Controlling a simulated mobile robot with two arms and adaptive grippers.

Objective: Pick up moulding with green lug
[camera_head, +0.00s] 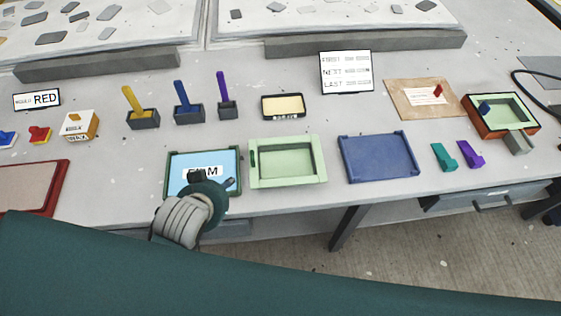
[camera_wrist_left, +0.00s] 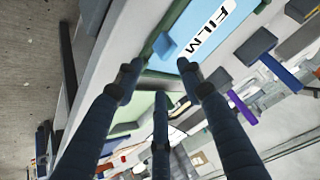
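A pale green rectangular tray-shaped moulding (camera_head: 286,178) lies on the table, with a darker green lug (camera_head: 252,160) on its left side. A pale green surface also shows between my fingers in the left wrist view (camera_wrist_left: 147,101). My left gripper (camera_head: 200,178) is over the front of the green-edged mould marked FILM (camera_head: 180,165), just left of the moulding. In the left wrist view its three dark fingers (camera_wrist_left: 158,80) are spread, with nothing seen held. I cannot tell if they touch anything. My right gripper is not in view.
A blue tray (camera_head: 379,158) lies right of the moulding. Teal (camera_head: 443,158) and purple (camera_head: 470,154) pieces lie farther right, near an orange-edged mould (camera_head: 477,126). Pots with upright handles (camera_head: 188,114) stand behind. A red-edged tray (camera_head: 45,186) is at left.

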